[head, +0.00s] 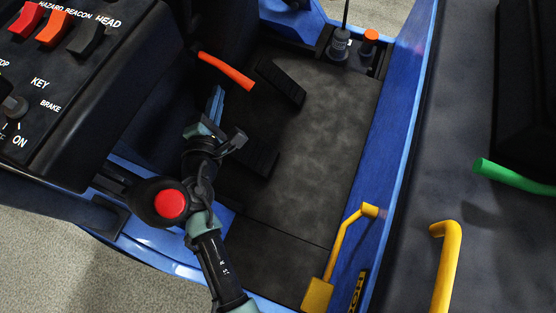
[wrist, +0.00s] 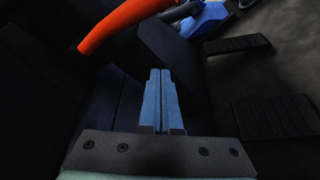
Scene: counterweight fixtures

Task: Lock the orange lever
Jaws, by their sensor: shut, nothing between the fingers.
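The orange lever (head: 226,70) sticks out beside the dark seat or console side, above the black floor in the head view. In the wrist view the orange lever (wrist: 120,22) crosses the top left, its free end pointing down-left and its other end running toward a blue part (wrist: 208,18). My gripper (wrist: 160,72) is shut and empty, its two blue fingers together. The fingertips are apart from the lever, below it in the wrist picture. In the head view my gripper (head: 217,92) is just below the lever, partly hidden by my wrist.
Two black pedals (head: 280,82) (head: 255,158) lie on the dark floor mat (head: 310,150). A switch panel (head: 60,80) is at the upper left. An orange-topped knob (head: 371,36), yellow handles (head: 345,240) (head: 445,265) and a green lever (head: 510,177) are to the right.

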